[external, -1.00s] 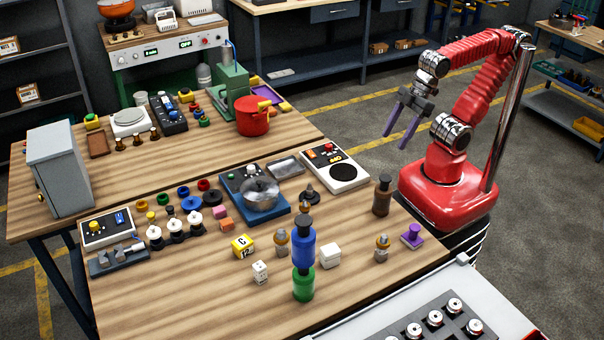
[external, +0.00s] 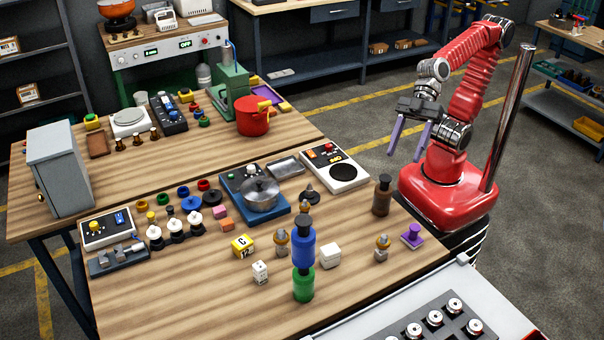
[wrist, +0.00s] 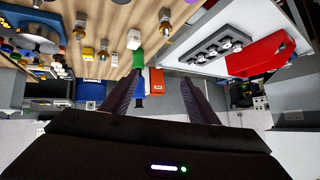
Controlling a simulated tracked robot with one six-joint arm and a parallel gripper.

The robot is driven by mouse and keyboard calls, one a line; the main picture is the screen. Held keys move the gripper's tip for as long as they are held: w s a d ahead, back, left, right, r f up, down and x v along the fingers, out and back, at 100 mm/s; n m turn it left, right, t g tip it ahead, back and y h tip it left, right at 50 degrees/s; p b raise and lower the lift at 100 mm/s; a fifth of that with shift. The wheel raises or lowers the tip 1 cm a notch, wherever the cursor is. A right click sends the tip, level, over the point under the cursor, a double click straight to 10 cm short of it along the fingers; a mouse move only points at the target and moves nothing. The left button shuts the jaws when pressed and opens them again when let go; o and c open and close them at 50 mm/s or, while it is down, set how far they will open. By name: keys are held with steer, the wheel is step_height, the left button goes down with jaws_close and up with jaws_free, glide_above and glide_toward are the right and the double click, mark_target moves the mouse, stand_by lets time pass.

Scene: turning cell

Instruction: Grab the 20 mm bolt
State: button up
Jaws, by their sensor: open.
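My gripper (external: 405,156) is open and empty, its two purple-grey fingers pointing down in the air behind the right end of the near wooden table. Several bolt-like pieces with brass-coloured tops and grey lower parts stand on that table: one (external: 382,247) at the right, one (external: 281,241) left of the blue bottle, and one (external: 305,206) farther back. I cannot tell which is the 20 mm bolt. In the wrist view my gripper (wrist: 160,77) shows spread fingers with nothing between them, and a brass-and-grey piece (wrist: 165,18) stands beyond the fingertips.
A dark brown bottle (external: 382,196) and a purple knob (external: 412,236) stand near the table's right edge. A light tray (external: 400,325) with several round parts is at lower right.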

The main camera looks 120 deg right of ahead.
mark_target(385, 240)
steer(key=w+a+t, duration=0.4)
steer(key=w+a, duration=0.4)
steer(key=a, duration=0.1)
steer(key=f+h, duration=0.1)
steer(key=f, duration=0.5)
steer(key=f+m+h, duration=0.1)
steer(key=f, duration=0.6)
steer(key=w+f, duration=0.1)
steer(key=f, duration=0.6)
steer(key=shift+w+a+f+h, duration=0.1)
steer(key=shift+a+f+h, duration=0.15)
steer(key=shift+h, duration=0.15)
steer(key=shift+x, duration=1.2)
steer(key=shift+w, duration=0.15)
